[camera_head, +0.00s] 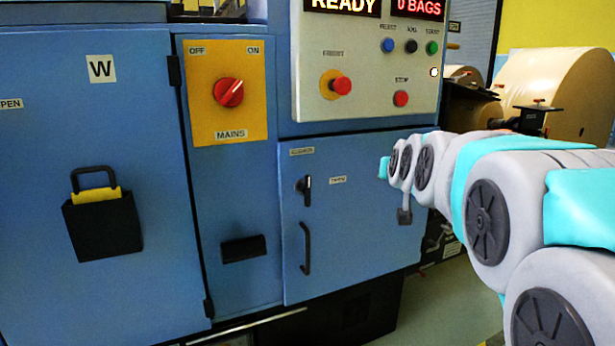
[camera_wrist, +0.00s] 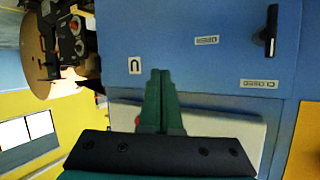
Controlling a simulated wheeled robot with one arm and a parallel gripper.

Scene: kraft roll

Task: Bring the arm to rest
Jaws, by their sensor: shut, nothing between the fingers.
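My arm (camera_head: 487,215) enters the head view from the right and reaches toward the blue machine front. Its far end is near the lower cabinet door (camera_head: 345,245), and my fingers cannot be made out there. In the wrist view, my gripper (camera_wrist: 160,75) has its two dark green fingers side by side, touching, with nothing between them. They point at a blue surface, just right of a white letter label (camera_wrist: 135,65). I cannot tell whether the fingertips touch the surface.
The control panel (camera_head: 360,110) has several buttons and lit displays reading READY and 0 BAGS. A red switch (camera_head: 228,92) sits on a yellow MAINS plate. A black padlock-shaped block (camera_head: 103,228) is on the left door. Kraft rolls (camera_head: 560,85) stand at the back right. Some floor (camera_head: 440,310) is clear.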

